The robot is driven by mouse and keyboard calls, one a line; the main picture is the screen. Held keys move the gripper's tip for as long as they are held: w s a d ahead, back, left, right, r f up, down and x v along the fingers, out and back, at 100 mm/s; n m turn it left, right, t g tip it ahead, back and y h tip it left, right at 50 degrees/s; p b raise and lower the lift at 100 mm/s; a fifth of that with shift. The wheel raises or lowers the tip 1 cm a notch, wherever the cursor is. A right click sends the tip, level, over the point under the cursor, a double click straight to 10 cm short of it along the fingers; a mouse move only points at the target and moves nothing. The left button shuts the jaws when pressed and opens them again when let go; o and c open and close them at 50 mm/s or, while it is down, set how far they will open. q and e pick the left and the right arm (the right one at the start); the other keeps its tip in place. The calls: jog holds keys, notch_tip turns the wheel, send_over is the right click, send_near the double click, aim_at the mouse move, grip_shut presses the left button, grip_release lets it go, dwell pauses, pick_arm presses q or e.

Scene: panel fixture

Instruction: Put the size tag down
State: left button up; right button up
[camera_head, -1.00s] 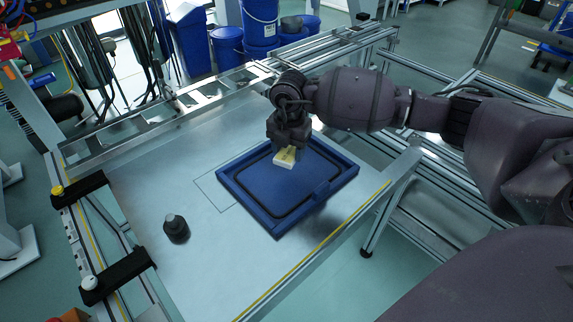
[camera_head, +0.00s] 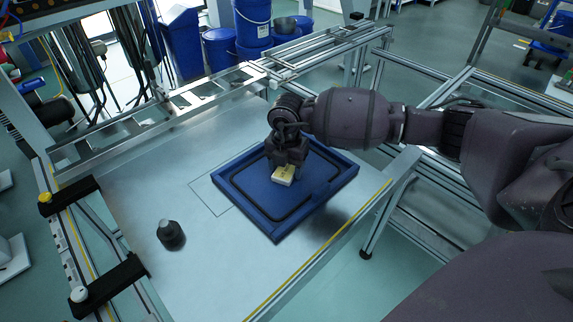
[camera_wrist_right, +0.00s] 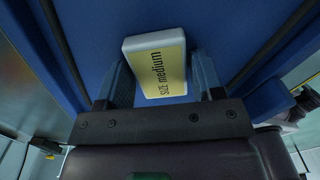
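The size tag (camera_head: 283,176) is a small white block with a yellow label. In the right wrist view the tag (camera_wrist_right: 156,66) reads "SIZE medium". The fingers also show in the right wrist view (camera_wrist_right: 163,82), one on each side of the tag. The tag is over the inside of the panel, within its dark groove. I cannot tell whether it touches the panel surface. My left gripper is not in view.
The panel lies on a pale metal table (camera_head: 205,270). A dark round weight-like object (camera_head: 171,235) stands at the left, with clear table around it. Two black clamps (camera_head: 108,285) sit on the left rail. A yellow-striped edge (camera_head: 310,262) runs along the front.

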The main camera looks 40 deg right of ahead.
aim_at(286, 168)
jog(key=shift+o, duration=1.2)
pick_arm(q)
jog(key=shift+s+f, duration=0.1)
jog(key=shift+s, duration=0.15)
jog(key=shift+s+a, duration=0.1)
pick_arm(e)
jog(key=shift+r, duration=0.15)
notch_tip(286, 168, up, 4)
jog(key=shift+w+f+p, duration=0.1)
jog(key=shift+p, duration=0.5)
pick_arm(q)
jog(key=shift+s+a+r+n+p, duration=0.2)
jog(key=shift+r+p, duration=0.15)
jog(key=shift+p, duration=0.25)
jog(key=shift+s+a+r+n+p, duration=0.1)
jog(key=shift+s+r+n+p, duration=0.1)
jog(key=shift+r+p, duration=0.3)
pick_arm(e)
notch_tip(286, 168, up, 8)
jog(key=shift+r, duration=0.15)
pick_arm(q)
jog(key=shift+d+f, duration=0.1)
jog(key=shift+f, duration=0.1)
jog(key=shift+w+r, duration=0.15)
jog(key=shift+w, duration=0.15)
